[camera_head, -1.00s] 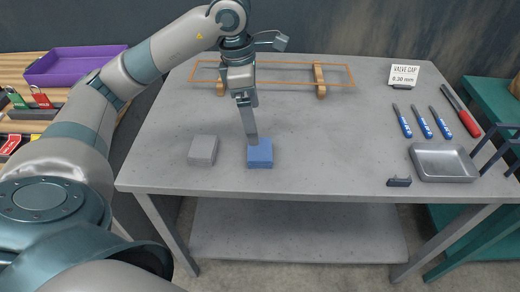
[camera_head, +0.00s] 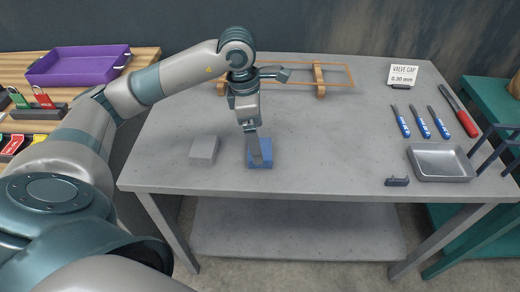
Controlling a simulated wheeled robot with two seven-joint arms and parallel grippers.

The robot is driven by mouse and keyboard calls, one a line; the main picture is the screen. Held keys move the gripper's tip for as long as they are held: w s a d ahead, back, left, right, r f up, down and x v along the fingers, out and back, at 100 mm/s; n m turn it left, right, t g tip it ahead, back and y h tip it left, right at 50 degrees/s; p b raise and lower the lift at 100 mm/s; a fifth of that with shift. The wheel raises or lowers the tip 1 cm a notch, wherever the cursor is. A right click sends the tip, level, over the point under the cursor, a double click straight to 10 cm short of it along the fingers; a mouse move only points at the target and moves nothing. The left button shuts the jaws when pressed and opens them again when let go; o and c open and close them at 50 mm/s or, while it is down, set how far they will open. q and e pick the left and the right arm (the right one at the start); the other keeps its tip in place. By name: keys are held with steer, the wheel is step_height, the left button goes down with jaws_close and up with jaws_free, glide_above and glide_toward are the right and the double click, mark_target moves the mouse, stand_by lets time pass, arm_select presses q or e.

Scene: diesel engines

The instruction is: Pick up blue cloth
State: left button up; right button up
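The blue cloth (camera_head: 265,160) is a small folded block lying near the front edge of the grey table, left of centre. My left gripper (camera_head: 257,160) comes down over it from behind, and its fingers overlap the cloth in the head view. I cannot tell from this view whether the fingers are open or shut, or whether they touch the cloth. A grey folded cloth (camera_head: 204,149) lies to the left of the blue one. My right gripper is not in view.
An orange frame on wooden supports (camera_head: 319,80) stands at the back. A metal tray (camera_head: 441,163), blue-handled tools (camera_head: 422,122), a red-handled tool (camera_head: 466,121), a small dark part (camera_head: 397,181) and a valve gap sign (camera_head: 402,75) are on the right. The table's middle is clear.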

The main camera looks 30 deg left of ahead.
arm_select(q)
steer(key=shift+w+d+f+p, duration=0.15)
steer(key=shift+f+p, duration=0.1)
steer(key=shift+f, duration=0.7)
steer(key=shift+s+d+f+p, duration=0.1)
steer(key=shift+d+f+p, duration=0.1)
steer(key=shift+f, duration=0.7)
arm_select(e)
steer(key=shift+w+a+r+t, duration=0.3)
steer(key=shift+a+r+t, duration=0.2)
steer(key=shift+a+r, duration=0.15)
arm_select(q)
steer(key=shift+a, duration=0.1)
steer(key=c, duration=1.2)
steer(key=shift+o, duration=0.2)
steer(key=shift+r, duration=0.15)
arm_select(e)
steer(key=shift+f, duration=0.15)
